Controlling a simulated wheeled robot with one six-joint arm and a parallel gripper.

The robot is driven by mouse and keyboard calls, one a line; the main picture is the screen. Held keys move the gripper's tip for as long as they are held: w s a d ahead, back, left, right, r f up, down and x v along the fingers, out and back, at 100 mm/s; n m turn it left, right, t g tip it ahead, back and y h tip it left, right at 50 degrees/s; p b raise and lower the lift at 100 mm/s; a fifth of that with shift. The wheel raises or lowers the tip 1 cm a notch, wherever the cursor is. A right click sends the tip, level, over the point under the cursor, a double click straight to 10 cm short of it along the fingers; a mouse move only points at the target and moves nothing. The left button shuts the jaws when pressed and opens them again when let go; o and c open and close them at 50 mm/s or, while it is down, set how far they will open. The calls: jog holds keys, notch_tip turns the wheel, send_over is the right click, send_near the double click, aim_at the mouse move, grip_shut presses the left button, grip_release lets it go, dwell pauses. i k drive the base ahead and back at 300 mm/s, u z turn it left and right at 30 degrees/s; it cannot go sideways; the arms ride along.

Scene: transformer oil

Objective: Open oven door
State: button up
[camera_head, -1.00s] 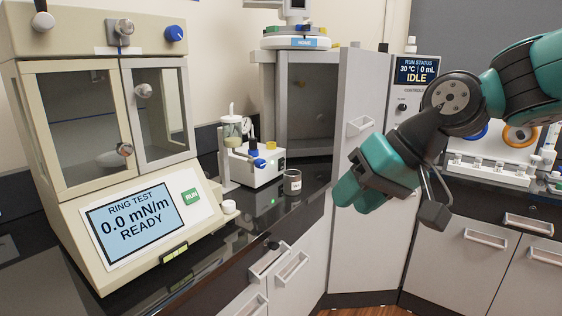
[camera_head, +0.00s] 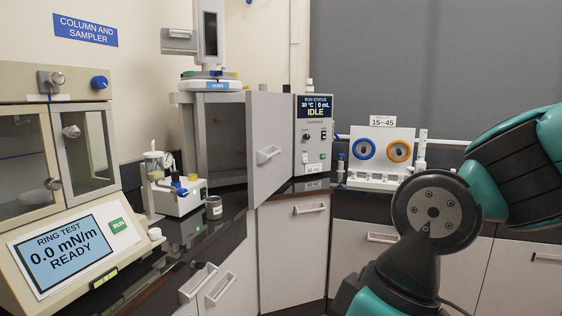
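The oven is the grey cabinet (camera_head: 213,150) at the centre back, under a "HOME" turret. Its door (camera_head: 270,120) stands out at an angle, with its left edge toward me and its right edge near the control panel (camera_head: 311,130). A dark area (camera_head: 230,135) shows left of the door; I cannot tell how deep it is. A pale handle (camera_head: 268,154) is on the door's face. My teal arm and dark wrist joint are at the lower right, in front of and right of the door in the picture. My gripper is not in view, beyond the bottom edge.
A ring test instrument (camera_head: 70,250) fills the left. A small white device (camera_head: 178,198) and a little jar (camera_head: 214,208) stand on the dark counter before the oven. A white rack with blue and orange rings (camera_head: 383,152) is at the right back. Drawers with handles lie below.

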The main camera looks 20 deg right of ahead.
aim_at(269, 115)
jog(key=z, duration=0.5)
jog(key=i, duration=1.3)
jog(key=u, duration=0.55)
